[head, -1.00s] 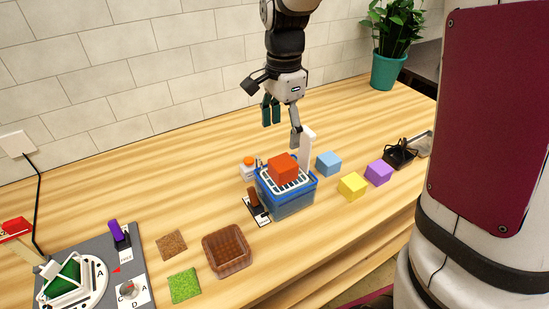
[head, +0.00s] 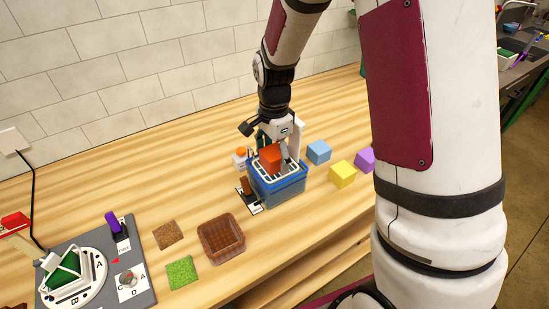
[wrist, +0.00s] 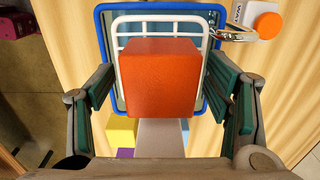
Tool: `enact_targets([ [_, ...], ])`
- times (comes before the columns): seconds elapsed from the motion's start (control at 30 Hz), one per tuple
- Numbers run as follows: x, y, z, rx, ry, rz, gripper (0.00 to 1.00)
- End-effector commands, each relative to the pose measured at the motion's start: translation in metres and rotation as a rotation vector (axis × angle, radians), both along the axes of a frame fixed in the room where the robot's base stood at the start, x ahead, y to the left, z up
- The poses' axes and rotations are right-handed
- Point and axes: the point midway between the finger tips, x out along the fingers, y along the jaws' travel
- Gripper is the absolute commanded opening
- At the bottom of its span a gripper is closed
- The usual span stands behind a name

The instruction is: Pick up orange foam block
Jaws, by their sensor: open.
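The orange foam block (head: 270,158) sits on a white rack (wrist: 126,28) on top of a blue bin (head: 284,186). In the wrist view the orange block (wrist: 160,78) is between the two open fingers, with a gap on each side. My gripper (head: 276,150) is open, low over the bin and right at the block. In the wrist view my gripper (wrist: 170,95) has green finger pads on either side of the block. Part of the block is hidden behind a finger in the head view.
Blue (head: 318,151), yellow (head: 342,174) and purple (head: 365,159) blocks stand right of the bin. An orange-capped bottle (head: 239,158) stands close on its left. A brown tray (head: 221,239) and brown and green squares lie front left. A grey board (head: 90,270) is at far left.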

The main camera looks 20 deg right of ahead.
Motion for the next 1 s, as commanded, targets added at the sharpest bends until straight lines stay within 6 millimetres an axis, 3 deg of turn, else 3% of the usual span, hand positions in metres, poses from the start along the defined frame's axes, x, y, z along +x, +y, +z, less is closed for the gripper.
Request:
enact_targets([
  [0.17,0.000,0.000,0.000,0.000,0.000,0.000,0.72],
  [0.4,0.000,0.000,0.000,0.000,0.000,0.001,0.17],
  [0.77,0.001,0.000,0.002,-0.001,-0.002,0.001,0.15],
  [1.0,0.002,0.000,0.020,0.000,-0.004,0.002,0.15],
])
